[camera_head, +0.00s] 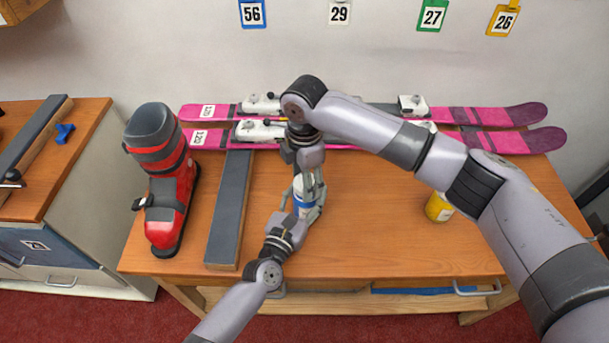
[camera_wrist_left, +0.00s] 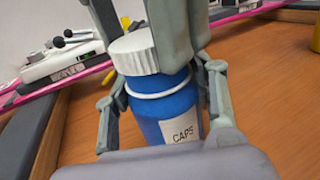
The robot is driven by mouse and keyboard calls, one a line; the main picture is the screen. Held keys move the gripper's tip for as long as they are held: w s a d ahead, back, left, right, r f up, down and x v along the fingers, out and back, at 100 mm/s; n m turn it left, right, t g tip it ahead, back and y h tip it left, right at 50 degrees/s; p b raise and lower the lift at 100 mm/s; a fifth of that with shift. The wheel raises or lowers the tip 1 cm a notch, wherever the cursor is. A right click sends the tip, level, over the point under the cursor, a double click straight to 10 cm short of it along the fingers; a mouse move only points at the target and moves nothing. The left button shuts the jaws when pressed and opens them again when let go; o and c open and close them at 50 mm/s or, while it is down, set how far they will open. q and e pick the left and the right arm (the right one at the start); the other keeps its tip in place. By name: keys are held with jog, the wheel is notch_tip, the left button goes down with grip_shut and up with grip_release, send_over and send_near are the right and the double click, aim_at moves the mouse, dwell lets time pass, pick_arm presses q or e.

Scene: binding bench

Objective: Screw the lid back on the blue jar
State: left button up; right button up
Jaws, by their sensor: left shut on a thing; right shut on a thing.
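The blue jar (camera_head: 302,209) stands upright above the front middle of the bench; its label reads CAPS in the left wrist view (camera_wrist_left: 168,108). The white lid (camera_wrist_left: 134,52) is at the jar's mouth, above a white ring around the neck. I cannot tell how tightly it sits. My left gripper (camera_wrist_left: 163,105) is shut on the jar, a finger on each side. My right gripper (camera_head: 308,184) comes down from above and is shut on the lid; its fingers hide part of the lid in the left wrist view.
Pink skis (camera_head: 490,115) lie along the back. A red boot (camera_head: 165,225) and a dark-topped bar (camera_head: 230,205) stand left. A yellow container (camera_head: 437,208) is at right, partly behind my right arm. Bare bench (camera_head: 375,235) lies between jar and yellow container.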

jog(key=shift+s+d+f, duration=0.1)
jog(key=shift+d+f, duration=0.05)
jog(key=shift+f, duration=0.8)
jog(key=shift+c, duration=0.3)
dwell(0.3)
jog(key=o, duration=0.8)
jog(key=shift+r, duration=0.1)
jog(key=shift+r, duration=0.1)
